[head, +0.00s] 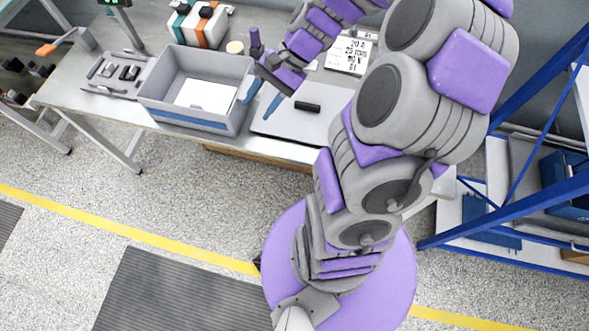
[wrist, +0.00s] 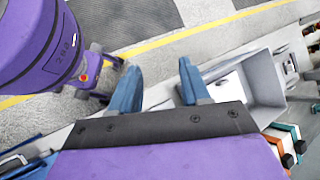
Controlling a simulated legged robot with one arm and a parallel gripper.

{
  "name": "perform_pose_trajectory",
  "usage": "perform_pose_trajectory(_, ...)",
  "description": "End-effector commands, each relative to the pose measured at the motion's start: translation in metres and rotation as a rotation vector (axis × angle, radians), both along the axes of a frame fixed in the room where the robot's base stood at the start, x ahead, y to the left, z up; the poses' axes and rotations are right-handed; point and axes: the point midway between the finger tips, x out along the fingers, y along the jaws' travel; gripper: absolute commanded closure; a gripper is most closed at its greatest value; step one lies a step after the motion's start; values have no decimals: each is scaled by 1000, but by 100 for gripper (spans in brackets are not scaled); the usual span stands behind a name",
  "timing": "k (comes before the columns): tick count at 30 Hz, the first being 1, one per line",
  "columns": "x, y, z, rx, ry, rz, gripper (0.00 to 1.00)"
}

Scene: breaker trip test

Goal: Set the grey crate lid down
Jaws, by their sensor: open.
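The grey crate lid (head: 290,124) looks like the flat light-grey panel with a black handle (head: 307,106), lying on the bench just right of the grey crate (head: 157,101). My gripper (head: 259,101) has blue fingers spread apart and nothing between them. In the head view it is over the left part of the lid, near the crate's right wall. In the wrist view my gripper (wrist: 158,78) is also open and empty, with the crate (wrist: 264,78) to its right. The height between the fingers and the lid is hard to tell.
A white sheet (head: 206,96) lies in the crate. A grey tray with dark items (head: 116,73) is left of it. A blue-framed shelf (head: 510,205) is at the right.

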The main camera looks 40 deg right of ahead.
Motion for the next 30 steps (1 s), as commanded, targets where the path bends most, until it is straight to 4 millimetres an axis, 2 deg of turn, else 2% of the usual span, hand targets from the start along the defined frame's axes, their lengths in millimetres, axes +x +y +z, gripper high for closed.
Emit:
perform_pose_trajectory(1, -11, 15, 9, -45, -21, 84, 53)
perform_pose_trajectory(6, -56, 53, 26, -181, -81, 349, 53)
perform_pose_trajectory(12, -113, 72, 39, -348, -144, 625, 53)
perform_pose_trajectory(18, -165, 70, 46, -502, -196, 851, 53)
perform_pose_trajectory(21, -184, 64, 47, -560, -212, 928, 53)
perform_pose_trajectory(25, -199, 57, 48, -605, -222, 988, 53)
perform_pose_trajectory(30, -205, 54, 48, -622, -229, 1010, 53)
